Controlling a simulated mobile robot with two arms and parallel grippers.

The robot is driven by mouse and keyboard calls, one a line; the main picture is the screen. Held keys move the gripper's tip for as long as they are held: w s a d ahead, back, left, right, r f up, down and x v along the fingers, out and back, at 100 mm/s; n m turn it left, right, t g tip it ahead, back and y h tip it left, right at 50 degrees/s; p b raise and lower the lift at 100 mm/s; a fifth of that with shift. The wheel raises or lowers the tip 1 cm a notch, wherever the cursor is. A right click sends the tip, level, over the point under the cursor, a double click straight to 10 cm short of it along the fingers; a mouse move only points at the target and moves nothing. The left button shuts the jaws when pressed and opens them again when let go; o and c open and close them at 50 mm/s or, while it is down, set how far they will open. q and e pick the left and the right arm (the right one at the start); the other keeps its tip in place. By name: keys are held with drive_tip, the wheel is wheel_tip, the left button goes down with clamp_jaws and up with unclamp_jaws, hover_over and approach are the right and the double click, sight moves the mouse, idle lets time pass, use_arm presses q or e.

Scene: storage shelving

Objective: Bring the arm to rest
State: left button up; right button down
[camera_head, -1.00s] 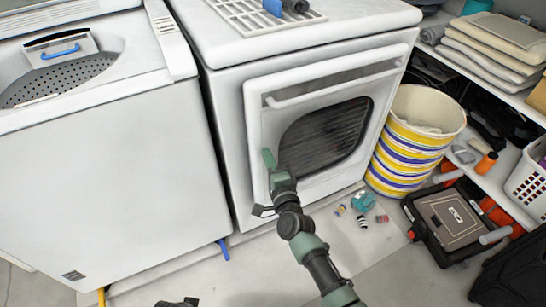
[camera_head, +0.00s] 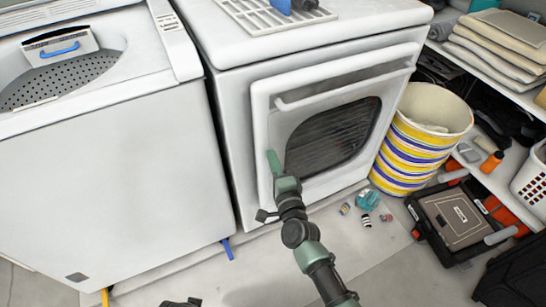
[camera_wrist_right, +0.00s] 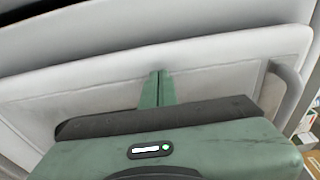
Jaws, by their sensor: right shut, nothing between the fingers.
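My right gripper (camera_head: 272,163) is green and points up in front of the dryer-like white machine, near the left edge of its door (camera_head: 330,130). In the right wrist view its two fingers (camera_wrist_right: 157,88) are together with nothing between them, and a pale panel fills the space ahead. I cannot tell whether the fingertips touch the door. My right arm (camera_head: 310,250) reaches up from the bottom of the head view. A dark piece at the bottom edge of the head view may be part of my left arm; my left gripper cannot be made out.
A white washer (camera_head: 120,170) stands at left. A striped bin (camera_head: 415,140) is right of the machine. Several small items (camera_head: 367,200) lie on the floor beside a black case (camera_head: 455,220). Shelves with folded towels (camera_head: 500,50) and a white basket (camera_head: 530,180) line the right side.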

use_arm(q)
drive_tip(key=shift+s+f+p, duration=0.3)
drive_tip(key=shift+s+f, duration=0.55)
drive_tip(key=shift+f, duration=0.25)
use_arm(e)
drive_tip(key=v, duration=0.7)
drive_tip(key=shift+s+d+f, duration=0.15)
drive_tip(key=shift+d, duration=0.15)
